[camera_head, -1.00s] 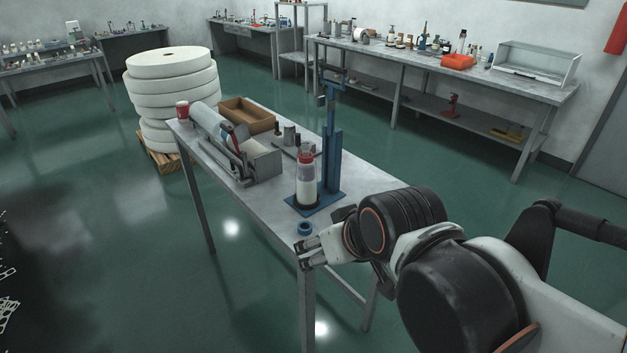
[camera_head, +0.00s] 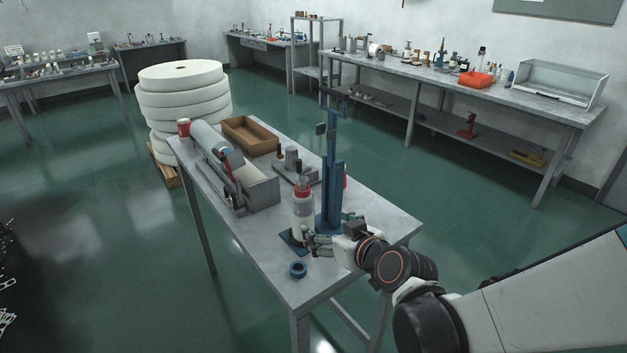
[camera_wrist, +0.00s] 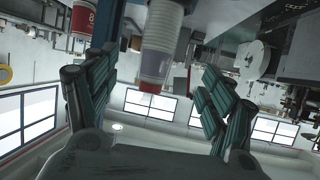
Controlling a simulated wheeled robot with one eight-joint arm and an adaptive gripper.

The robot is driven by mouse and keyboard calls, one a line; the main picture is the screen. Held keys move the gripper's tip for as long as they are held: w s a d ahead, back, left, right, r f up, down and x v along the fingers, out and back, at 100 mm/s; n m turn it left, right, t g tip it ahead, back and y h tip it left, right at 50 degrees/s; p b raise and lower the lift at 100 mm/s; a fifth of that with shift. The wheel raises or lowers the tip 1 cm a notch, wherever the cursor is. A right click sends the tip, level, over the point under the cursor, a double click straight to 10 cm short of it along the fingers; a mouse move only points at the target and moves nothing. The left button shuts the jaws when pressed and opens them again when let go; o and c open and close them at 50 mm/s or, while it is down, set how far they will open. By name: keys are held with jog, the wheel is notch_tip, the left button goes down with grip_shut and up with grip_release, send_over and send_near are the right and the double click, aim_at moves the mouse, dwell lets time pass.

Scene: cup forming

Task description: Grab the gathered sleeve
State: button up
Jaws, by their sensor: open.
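The sleeve appears as a white upright column of stacked cups (camera_head: 301,212) with a greyish printed band and a red ring near its top. It stands on the blue base of the press stand (camera_head: 332,180). In the wrist view, which is upside down, the sleeve (camera_wrist: 160,48) shows ahead between the two fingers. My gripper (camera_head: 309,240) is open and empty, close to the lower front of the sleeve. In the wrist view its green-padded fingers (camera_wrist: 150,95) are spread on either side. I cannot tell whether a finger touches the sleeve.
A grey machine (camera_head: 240,180), a wooden tray (camera_head: 249,136) and a red cup (camera_head: 184,127) stand farther back. The blue post rises close behind the sleeve. The table's front corner is clear.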

aim_at(308, 219)
jog(key=b+x, duration=0.2)
jog(key=x, duration=0.7)
jog(key=shift+d, duration=0.15)
jog(key=b+x, duration=0.2)
jog(key=x, duration=0.3)
jog(key=shift+f, duration=0.2)
jog(key=shift+s, duration=0.1)
jog(key=c, duration=1.2)
